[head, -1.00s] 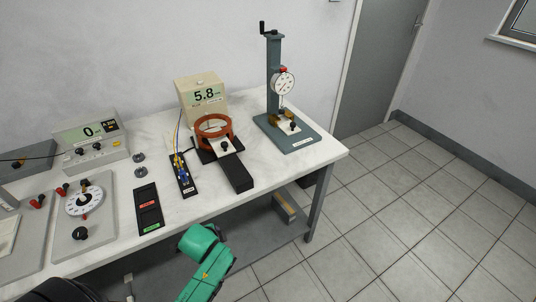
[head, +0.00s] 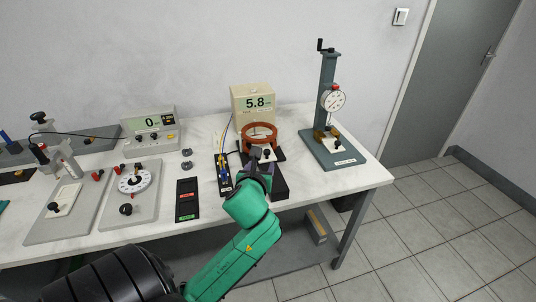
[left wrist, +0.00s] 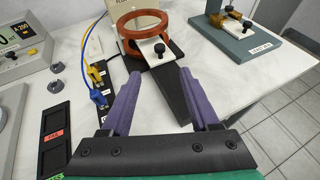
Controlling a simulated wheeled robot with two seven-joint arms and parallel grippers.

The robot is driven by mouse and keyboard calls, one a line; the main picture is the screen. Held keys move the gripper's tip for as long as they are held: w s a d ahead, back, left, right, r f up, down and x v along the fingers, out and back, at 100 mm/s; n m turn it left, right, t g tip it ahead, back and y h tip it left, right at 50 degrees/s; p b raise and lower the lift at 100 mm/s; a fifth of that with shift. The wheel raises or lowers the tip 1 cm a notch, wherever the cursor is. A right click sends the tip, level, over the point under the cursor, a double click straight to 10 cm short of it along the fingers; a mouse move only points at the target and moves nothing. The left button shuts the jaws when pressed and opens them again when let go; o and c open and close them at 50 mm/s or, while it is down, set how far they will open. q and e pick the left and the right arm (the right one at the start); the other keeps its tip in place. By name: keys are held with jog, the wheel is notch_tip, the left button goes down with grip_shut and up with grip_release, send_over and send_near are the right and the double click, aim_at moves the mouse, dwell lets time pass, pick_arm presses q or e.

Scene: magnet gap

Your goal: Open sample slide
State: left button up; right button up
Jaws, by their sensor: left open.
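A small white slide (left wrist: 147,54) with a black knob (left wrist: 160,48) sits under an orange-brown ring coil (left wrist: 143,22), at the end of a black rail (left wrist: 171,95). In the head view the ring coil (head: 260,133) stands in front of a meter reading 5.8, and the slide (head: 258,153) is partly hidden behind my gripper. My left gripper (left wrist: 158,76) is open and empty, its purple fingers apart above the rail on the near side of the knob. It also shows in the head view (head: 261,166). My right gripper is not in view.
Left of the rail stands a narrow black block (left wrist: 101,88) with blue and yellow plugs and wires. A black pass/fail tray (head: 187,200) lies further left. A dial gauge stand (head: 330,110) with another white slide and knob is on the right. Bare tabletop (left wrist: 220,75) lies between.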

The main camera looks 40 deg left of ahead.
aim_at(267, 152)
pick_arm(q)
jog(key=x, duration=1.4)
jog(key=shift+w+a+f+b, duration=0.1)
jog(key=shift+w+f+b, duration=0.1)
jog(key=shift+b, duration=0.15)
grip_shut()
jog(key=shift+s, duration=0.1)
dwell(0.4)
